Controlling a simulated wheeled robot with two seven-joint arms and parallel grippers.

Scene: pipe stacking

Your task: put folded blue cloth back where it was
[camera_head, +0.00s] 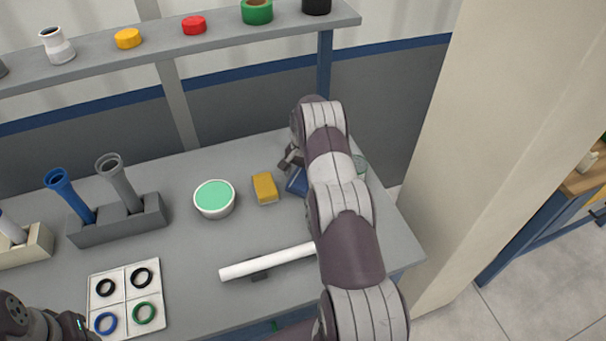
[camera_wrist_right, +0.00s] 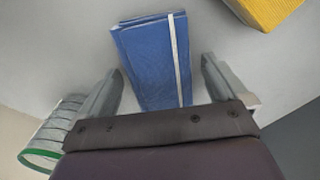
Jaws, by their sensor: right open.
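The folded blue cloth (camera_head: 297,181) lies on the grey table, partly hidden behind my right arm in the head view. In the right wrist view the cloth (camera_wrist_right: 150,60) shows as a flat blue rectangle with a pale stripe along one side. My right gripper (camera_head: 291,158) is at the cloth, mostly covered by its own arm. In the wrist view the right gripper (camera_wrist_right: 160,70) is open, with one finger on each side of the cloth and visible gaps between. A dark part of my left arm shows at the bottom left of the head view, with no fingers visible.
A yellow sponge (camera_head: 265,188) and a bowl with green contents (camera_head: 214,198) are left of the cloth. A clear jar (camera_head: 360,166) stands close on the right, its green rim (camera_wrist_right: 40,160) by one finger. A white pipe (camera_head: 266,262) lies in front.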

